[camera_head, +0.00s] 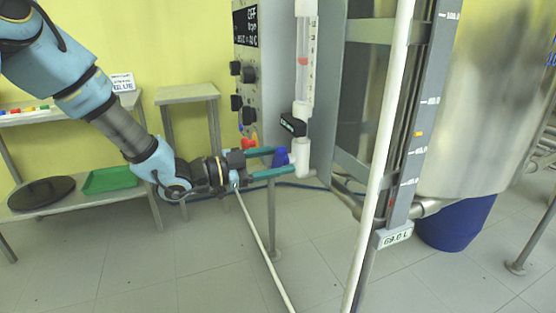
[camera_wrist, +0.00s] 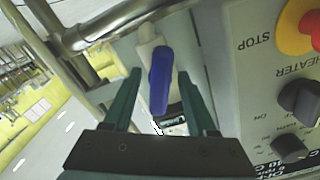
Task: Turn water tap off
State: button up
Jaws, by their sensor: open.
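The water tap has a blue handle (camera_head: 281,157) at the lower end of the flowmeter tube on the control panel's right side. In the wrist view the blue handle (camera_wrist: 159,80) lies between the two green fingers, apart from both as far as I can see. Its long side runs roughly along the fingers in that picture. My gripper (camera_head: 273,162) is open around the handle, with one finger above and one below it in the head view. In the wrist view my gripper (camera_wrist: 160,88) shows a clear gap on each side of the handle.
The control panel (camera_head: 247,75) stands close to my gripper, with black knobs and a red-yellow stop button (camera_wrist: 300,25). A white flowmeter tube (camera_head: 305,60) rises above the tap. A grey frame and a white vertical pipe (camera_head: 385,130) stand to the right.

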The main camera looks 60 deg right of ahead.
grip_shut()
dwell(0.5)
jog(key=shift+f+b, duration=0.1)
jog(key=shift+b, duration=0.25)
jog(key=m+b, duration=0.1)
jog(key=b, duration=0.1)
jog(key=m+b, duration=0.1)
jog(key=b, duration=0.1)
jog(key=shift+f+m, duration=0.25)
jog(key=shift+m, duration=0.05)
jog(key=m+b, duration=0.3)
jog(key=b, duration=0.2)
jog(key=shift+f+m, duration=0.1)
jog(key=shift+m, duration=0.2)
jog(key=m+b, duration=0.4)
jog(key=b, duration=0.2)
jog(key=m+b, duration=0.2)
jog(key=b, duration=0.1)
jog(key=shift+r, duration=0.3)
